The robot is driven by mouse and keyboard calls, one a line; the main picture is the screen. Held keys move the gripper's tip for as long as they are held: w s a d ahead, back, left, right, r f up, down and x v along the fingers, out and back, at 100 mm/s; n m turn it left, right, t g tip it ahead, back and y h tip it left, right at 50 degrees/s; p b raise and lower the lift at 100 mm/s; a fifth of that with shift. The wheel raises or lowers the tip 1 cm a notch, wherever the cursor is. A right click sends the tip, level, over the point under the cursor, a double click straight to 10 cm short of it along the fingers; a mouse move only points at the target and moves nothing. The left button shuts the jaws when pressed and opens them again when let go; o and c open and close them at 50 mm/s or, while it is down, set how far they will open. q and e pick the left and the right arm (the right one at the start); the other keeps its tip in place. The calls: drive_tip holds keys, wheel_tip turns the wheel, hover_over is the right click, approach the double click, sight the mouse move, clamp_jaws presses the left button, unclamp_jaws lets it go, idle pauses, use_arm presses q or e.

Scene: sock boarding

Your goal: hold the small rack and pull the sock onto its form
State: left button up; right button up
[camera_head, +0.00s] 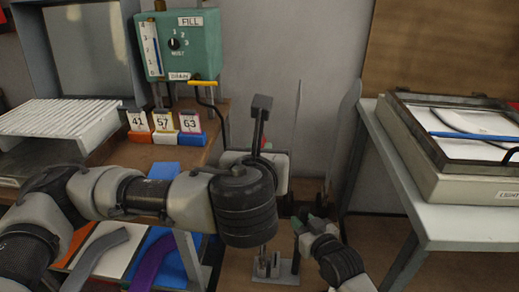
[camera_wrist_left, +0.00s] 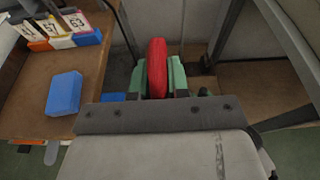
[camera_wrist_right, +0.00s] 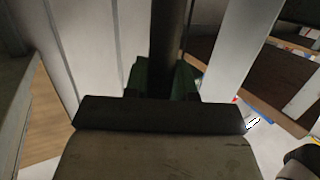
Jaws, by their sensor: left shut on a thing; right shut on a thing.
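My left gripper (camera_wrist_left: 157,82) has its green fingers closed on a rounded red thing, likely the sock (camera_wrist_left: 157,62), in the left wrist view. My right gripper (camera_head: 309,226) is low right of centre in the head view. In the right wrist view (camera_wrist_right: 165,82) its green fingers are shut on a dark upright post (camera_wrist_right: 167,35), apparently part of the small rack. A small grey stand with a flat base (camera_head: 282,274) shows below my left wrist. I cannot make out the form clearly.
A green control box (camera_head: 180,42) and numbered cards (camera_head: 163,121) stand at the back left. A ribbed white rack (camera_head: 62,118) is farther left. Grey (camera_head: 97,258) and purple (camera_head: 152,262) foot shapes lie front left. A framed tray (camera_head: 455,187) sits on a white table (camera_head: 470,226) at right.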

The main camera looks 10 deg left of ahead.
use_arm(q)
drive_tip(key=shift+f, duration=0.35)
drive_tip(key=o, duration=0.8)
drive_tip(key=v, duration=1.2)
